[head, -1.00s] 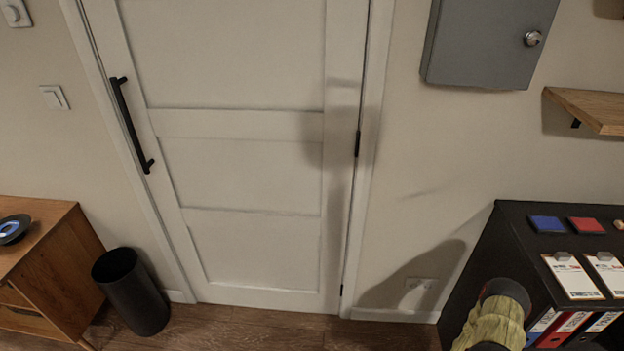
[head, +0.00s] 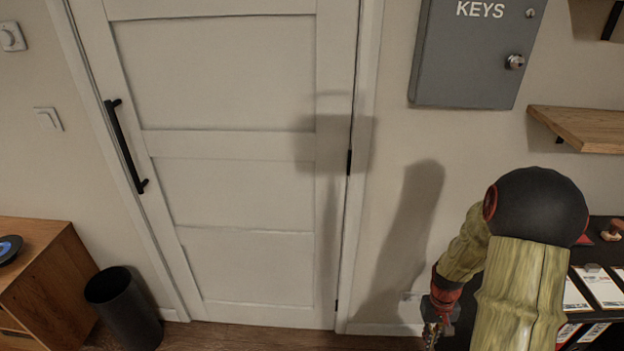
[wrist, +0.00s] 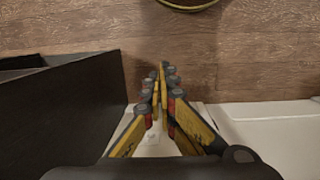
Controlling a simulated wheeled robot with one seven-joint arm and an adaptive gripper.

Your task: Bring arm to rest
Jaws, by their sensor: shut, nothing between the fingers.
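My arm, wood-patterned with a black joint, is raised and bent at the right of the head view. My gripper (head: 432,333) hangs at the lower end of it, partly cut off by the bottom edge. In the wrist view my gripper (wrist: 162,70) points over the wooden floor (wrist: 225,45). Its yellow and black fingers meet at the tips and hold nothing.
A black cabinet (wrist: 65,120) stands close at the left of the wrist view. A white door (head: 230,190), a black bin (head: 125,308) and a wooden cabinet (head: 50,270) are left in the head view. A grey key box (head: 465,60) and shelf (head: 580,128) hang at right.

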